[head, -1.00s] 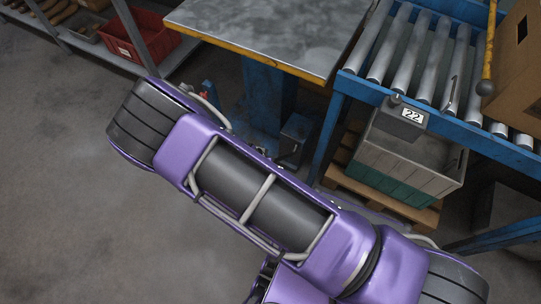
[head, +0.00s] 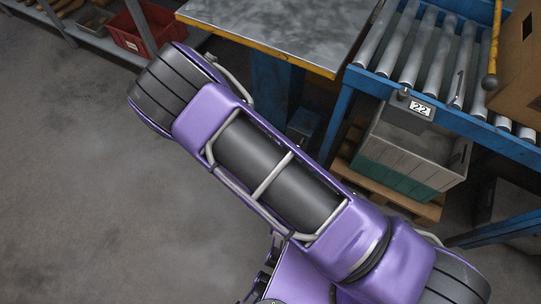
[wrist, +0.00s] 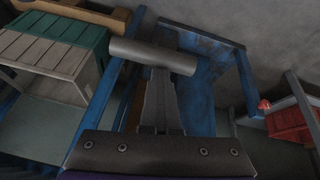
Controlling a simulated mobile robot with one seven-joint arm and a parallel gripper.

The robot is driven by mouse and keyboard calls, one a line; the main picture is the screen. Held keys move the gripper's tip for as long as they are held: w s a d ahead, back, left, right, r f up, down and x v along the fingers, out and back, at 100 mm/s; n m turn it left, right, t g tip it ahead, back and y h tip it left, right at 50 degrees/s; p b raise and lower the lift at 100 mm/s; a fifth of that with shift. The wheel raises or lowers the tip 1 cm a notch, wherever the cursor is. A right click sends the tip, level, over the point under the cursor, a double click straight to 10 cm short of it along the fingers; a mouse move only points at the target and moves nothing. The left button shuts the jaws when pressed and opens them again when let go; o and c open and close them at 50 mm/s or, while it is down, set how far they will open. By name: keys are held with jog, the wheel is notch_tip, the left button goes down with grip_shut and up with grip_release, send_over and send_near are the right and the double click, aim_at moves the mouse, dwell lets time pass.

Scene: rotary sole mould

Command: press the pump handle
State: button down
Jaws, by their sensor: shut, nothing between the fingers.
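In the wrist view a smooth grey cylindrical bar, which looks like the pump handle (wrist: 152,57), lies crosswise just past my fingertips. My gripper (wrist: 160,80) is shut and empty, its dark fingers pointing at the bar. The fingertips meet the bar's lower edge in the picture; whether they touch it I cannot tell. Behind is the blue frame of the lift table, whose grey top (head: 275,28) with a yellow edge shows in the head view. In the head view my purple arm hides the handle and my gripper.
A blue roller conveyor (head: 366,83) stands right of the table, with a grey and green crate (head: 400,160) on a pallet beneath. A red bin (head: 150,27) is on a shelf at the upper left. Floor at left is clear.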

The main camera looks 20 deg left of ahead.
jog(key=s+a+r+p, duration=0.1)
jog(key=s+r+p, duration=0.1)
jog(key=s+r, duration=0.4)
jog(key=shift+s+r, duration=0.3)
jog(key=shift+s, duration=0.25)
dwell(0.6)
